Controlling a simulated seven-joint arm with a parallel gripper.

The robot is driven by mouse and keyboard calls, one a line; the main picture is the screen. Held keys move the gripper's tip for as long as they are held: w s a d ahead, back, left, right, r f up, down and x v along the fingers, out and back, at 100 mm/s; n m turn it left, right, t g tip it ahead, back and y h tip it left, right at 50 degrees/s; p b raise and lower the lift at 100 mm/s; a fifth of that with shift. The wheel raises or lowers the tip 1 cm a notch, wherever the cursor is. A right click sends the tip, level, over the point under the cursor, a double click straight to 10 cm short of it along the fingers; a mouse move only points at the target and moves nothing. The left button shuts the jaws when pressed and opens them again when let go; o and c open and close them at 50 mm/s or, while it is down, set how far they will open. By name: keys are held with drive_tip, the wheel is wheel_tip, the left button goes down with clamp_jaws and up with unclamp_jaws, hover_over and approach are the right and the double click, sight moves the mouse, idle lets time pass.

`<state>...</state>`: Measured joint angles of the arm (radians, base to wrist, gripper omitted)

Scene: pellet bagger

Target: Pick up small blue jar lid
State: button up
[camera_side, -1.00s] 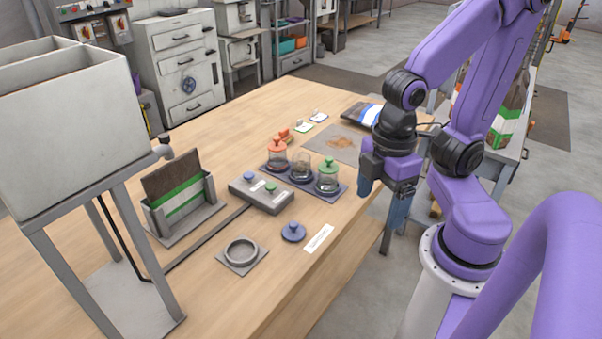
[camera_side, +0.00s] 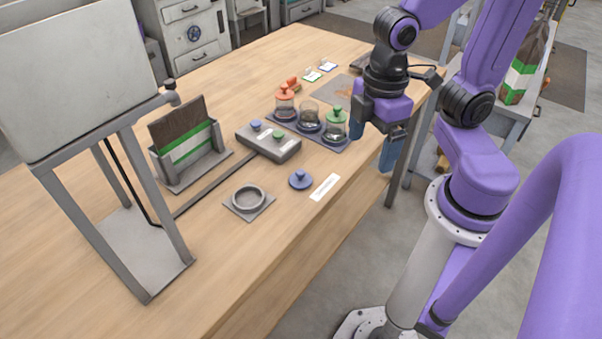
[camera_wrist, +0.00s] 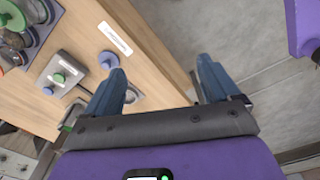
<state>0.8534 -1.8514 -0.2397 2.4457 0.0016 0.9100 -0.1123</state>
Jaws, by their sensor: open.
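The small blue jar lid (camera_side: 300,180) lies flat on the wooden bench near its front edge, knob up. In the wrist view the lid (camera_wrist: 108,61) appears just beyond the tip of the left finger, outside the gap between the fingers. My gripper (camera_side: 373,142) hangs above and to the right of it in the side view, near the bench edge beside the jars. In the wrist view my gripper (camera_wrist: 160,70) is open and empty, its blue fingers wide apart, with the bench edge and floor showing between them.
A rack holds several jars, including a green-lidded jar (camera_side: 335,124) close to my gripper. A grey button box (camera_side: 268,142), a ring on a plate (camera_side: 249,198) and a white label (camera_side: 325,187) surround the lid. A hopper frame (camera_side: 110,200) stands at left.

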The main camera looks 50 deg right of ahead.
drive_tip(key=w, duration=0.8)
hover_over(300, 171)
drive_tip(key=f, duration=0.1)
drive_tip(key=shift+n, duration=0.3)
wheel_tip(300, 171, down, 18)
drive_tip(key=shift+r, duration=0.2)
drive_tip(key=c, duration=1.1)
